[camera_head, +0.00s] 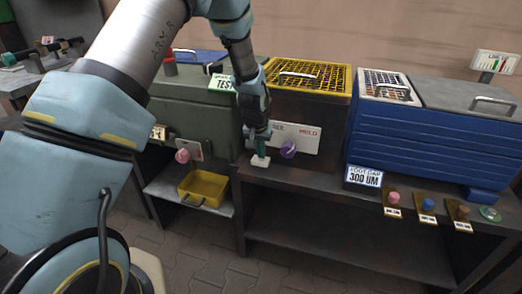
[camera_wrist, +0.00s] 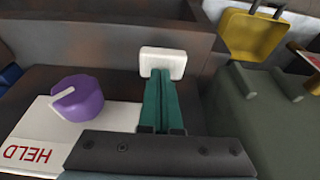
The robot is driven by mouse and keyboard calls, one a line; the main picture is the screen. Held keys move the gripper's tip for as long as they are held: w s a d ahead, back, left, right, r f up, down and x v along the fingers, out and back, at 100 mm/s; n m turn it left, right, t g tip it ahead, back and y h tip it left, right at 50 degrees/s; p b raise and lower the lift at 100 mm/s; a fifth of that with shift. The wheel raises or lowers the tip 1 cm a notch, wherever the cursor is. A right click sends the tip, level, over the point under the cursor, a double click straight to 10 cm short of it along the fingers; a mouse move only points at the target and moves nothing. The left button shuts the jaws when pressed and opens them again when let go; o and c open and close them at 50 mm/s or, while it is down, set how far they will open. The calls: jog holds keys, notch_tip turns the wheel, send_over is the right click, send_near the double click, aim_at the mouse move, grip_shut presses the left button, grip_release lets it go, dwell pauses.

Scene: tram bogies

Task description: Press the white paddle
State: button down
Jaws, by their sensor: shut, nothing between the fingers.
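The white paddle (camera_head: 260,161) is a small white block at the front edge of the bench, below the brown box with the yellow grid lid. In the wrist view the paddle (camera_wrist: 163,63) lies right at the tips of my gripper. My gripper (camera_head: 262,148) points down at it, with its green fingers (camera_wrist: 162,85) together and nothing between them. The fingertips overlap the paddle's lower edge in the wrist view; they look in contact or very close, but I cannot tell which.
A purple knob (camera_head: 288,148) on a white plate marked HELD stands just right of my gripper. A pink knob (camera_head: 183,155) and a yellow bin (camera_head: 203,188) are to the left. Pink, blue and brown knobs sit farther right, before a blue box (camera_head: 430,130).

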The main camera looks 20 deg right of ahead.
jog(key=shift+f, duration=0.1)
jog(key=shift+f+b, duration=0.7)
jog(key=shift+f, duration=0.25)
notch_tip(320, 180, up, 4)
jog(key=p, duration=0.3)
jog(key=shift+r, duration=0.2)
jog(key=b+v, duration=0.1)
jog(key=v, duration=0.9)
